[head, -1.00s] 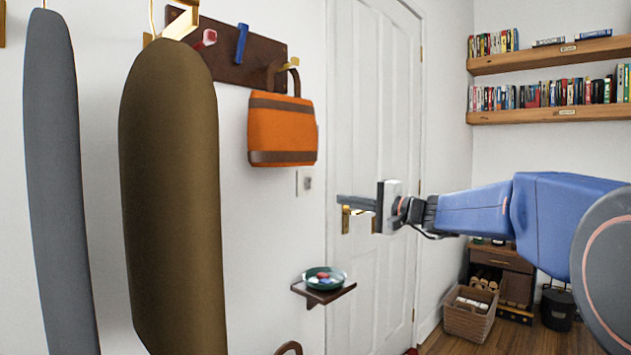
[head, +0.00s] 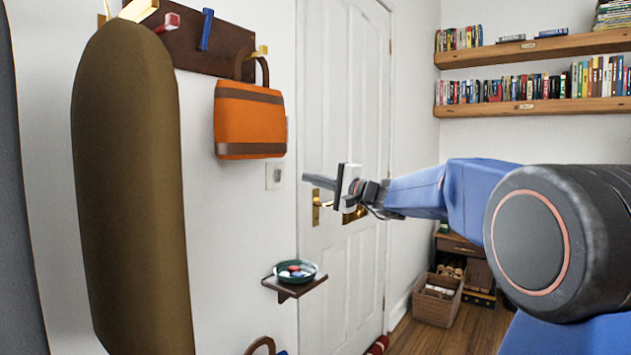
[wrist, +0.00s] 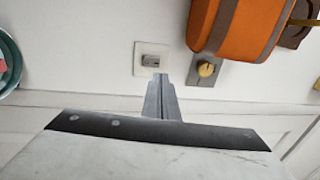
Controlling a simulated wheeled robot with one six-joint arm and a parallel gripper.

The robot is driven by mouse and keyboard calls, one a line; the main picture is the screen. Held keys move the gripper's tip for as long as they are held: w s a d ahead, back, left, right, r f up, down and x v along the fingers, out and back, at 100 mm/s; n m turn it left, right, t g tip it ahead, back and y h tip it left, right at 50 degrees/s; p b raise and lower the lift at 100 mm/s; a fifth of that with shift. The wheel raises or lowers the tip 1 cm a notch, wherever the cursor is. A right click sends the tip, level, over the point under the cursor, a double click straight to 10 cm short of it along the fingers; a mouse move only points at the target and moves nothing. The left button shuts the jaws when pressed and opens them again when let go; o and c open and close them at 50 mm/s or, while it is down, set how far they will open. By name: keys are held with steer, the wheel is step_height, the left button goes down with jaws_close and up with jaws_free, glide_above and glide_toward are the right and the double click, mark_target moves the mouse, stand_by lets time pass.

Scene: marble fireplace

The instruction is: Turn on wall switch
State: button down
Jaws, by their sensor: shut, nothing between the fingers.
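A square white wall plate with a small grey insert, which looks like the wall switch (head: 274,176), is on the white wall left of the door and below the orange bag. It also shows in the wrist view (wrist: 150,54); whether it is on or off I cannot tell. My gripper (head: 306,179) is shut and empty, its fingers pointing left toward the plate. In the wrist view the fingertips (wrist: 160,78) appear just below the plate; I cannot tell the remaining gap, and no contact is clear. A grey plate with a brass knob (wrist: 207,69) is beside it, partly behind the bag.
The orange bag (head: 249,122) hangs from a dark hook rack (head: 222,50) above. A small shelf (head: 290,290) with a green bowl (head: 296,271) juts out below. The door (head: 345,90) with brass handle (head: 317,205) is behind my gripper. A long brown hanging shape (head: 130,190) stands left.

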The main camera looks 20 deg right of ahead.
mark_target(278, 170)
steer(key=x, duration=1)
steer(key=shift+d, duration=0.1)
steer(key=shift+w+r, duration=0.1)
steer(key=shift+w, duration=0.1)
steer(key=shift+s, duration=0.1)
